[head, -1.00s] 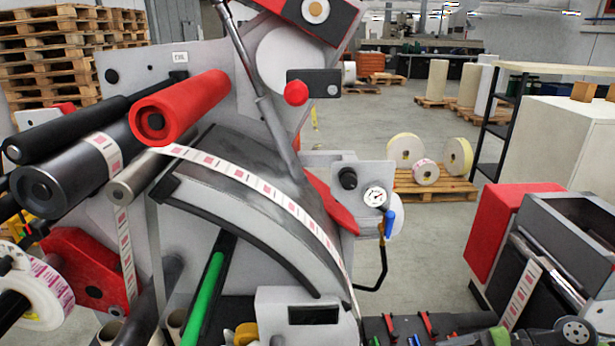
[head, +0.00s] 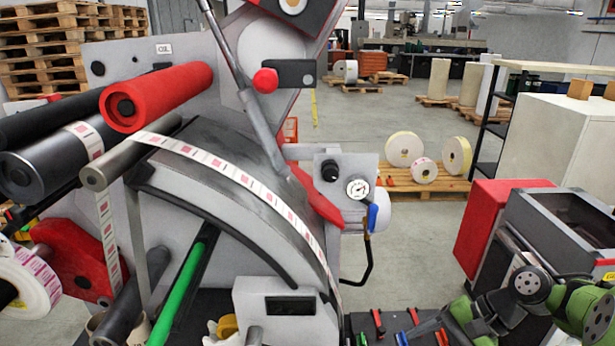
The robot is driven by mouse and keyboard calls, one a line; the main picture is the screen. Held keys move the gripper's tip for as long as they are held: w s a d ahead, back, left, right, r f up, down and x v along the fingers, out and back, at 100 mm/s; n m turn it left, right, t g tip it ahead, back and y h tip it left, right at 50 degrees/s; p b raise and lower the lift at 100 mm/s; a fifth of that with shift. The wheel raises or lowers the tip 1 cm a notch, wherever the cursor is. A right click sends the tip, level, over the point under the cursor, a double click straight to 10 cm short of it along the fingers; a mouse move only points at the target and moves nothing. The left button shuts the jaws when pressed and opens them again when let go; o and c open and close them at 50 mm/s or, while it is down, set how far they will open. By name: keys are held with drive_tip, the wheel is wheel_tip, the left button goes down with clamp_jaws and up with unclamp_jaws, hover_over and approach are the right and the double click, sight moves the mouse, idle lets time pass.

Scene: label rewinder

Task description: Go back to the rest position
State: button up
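My green and dark grey arm (head: 575,308) is folded low at the right edge in the head view. Its links reach left, in front of the red and grey machine. The end of my arm is small and dark against the tool-covered surface, and I cannot make out whether the fingers are open or shut. I see no object clearly held. The label rewinder (head: 215,170) fills the left half. A printed label strip (head: 220,165) runs from the rollers over its curved plate.
A red and grey machine (head: 490,225) stands close behind my arm. Tools with red handles (head: 378,322) lie at the bottom centre. A pallet (head: 430,187) with several label rolls stands behind. A white cabinet (head: 555,140) is at right. Grey floor (head: 420,240) is open between.

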drive_tip(key=s+a+r+n+t+h+b, duration=0.1)
drive_tip(key=s+a+r+n+h+b, duration=0.15)
drive_tip(key=s+a+n+h, duration=0.4)
drive_tip(key=s+a+r+n+t+h+b, duration=0.1)
drive_tip(key=s+t, duration=0.3)
drive_tip(key=s, duration=0.5)
drive_tip(key=shift+s+a+r+n+h+b, duration=0.25)
drive_tip(key=shift+n+h+b, duration=0.3)
drive_tip(key=shift+n, duration=0.3)
drive_tip(key=shift+r, duration=0.1)
idle(0.5)
